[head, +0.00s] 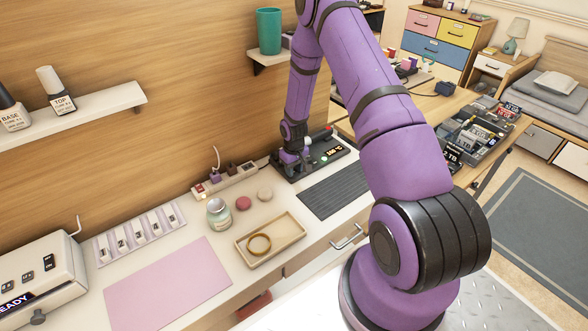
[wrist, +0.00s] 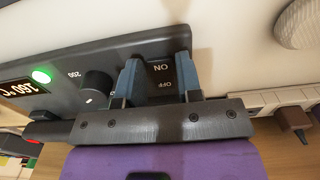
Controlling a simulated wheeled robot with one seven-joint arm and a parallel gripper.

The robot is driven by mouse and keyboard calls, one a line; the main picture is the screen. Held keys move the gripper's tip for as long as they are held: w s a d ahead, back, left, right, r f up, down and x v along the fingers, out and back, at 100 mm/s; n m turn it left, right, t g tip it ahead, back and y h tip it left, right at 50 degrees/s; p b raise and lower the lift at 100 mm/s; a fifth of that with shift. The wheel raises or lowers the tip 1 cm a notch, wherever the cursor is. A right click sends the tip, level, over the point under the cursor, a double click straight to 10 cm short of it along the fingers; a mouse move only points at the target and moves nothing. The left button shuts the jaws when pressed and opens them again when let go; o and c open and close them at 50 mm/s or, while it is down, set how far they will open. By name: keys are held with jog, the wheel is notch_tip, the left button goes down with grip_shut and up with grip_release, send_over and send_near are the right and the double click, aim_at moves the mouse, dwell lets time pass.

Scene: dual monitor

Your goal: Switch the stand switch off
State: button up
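The stand (head: 322,153) is a dark flat unit on the desk by the wooden wall, with a lit display. In the wrist view the stand (wrist: 40,72) shows a lit green lamp (wrist: 41,76), a display (wrist: 22,87) that seems to read 160 °C, and a black knob (wrist: 97,87). The dark stand switch (wrist: 162,72) carries ON and OFF marks. My gripper (wrist: 160,78) has its two blue fingers apart, one on each side of the switch; contact cannot be told. In the head view my gripper (head: 292,160) is over the stand's left end, partly hidden by my wrist.
A power strip (head: 224,180) with plugs lies left of the stand, also in the wrist view (wrist: 275,102). A dark grey mat (head: 335,190), a jar (head: 218,213) and a tray with a ring (head: 243,249) are nearer. A shelf holds a green cup (head: 269,31) above.

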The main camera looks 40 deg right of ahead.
jog(key=c, duration=0.5)
jog(key=shift+w+r+g, duration=0.1)
jog(key=shift+w+g, duration=0.05)
jog(key=shift+g, duration=0.6)
jog(key=shift+w+r+g, duration=0.1)
jog(key=shift+g, duration=0.65)
jog(key=o, duration=0.9)
jog(key=shift+o, duration=0.2)
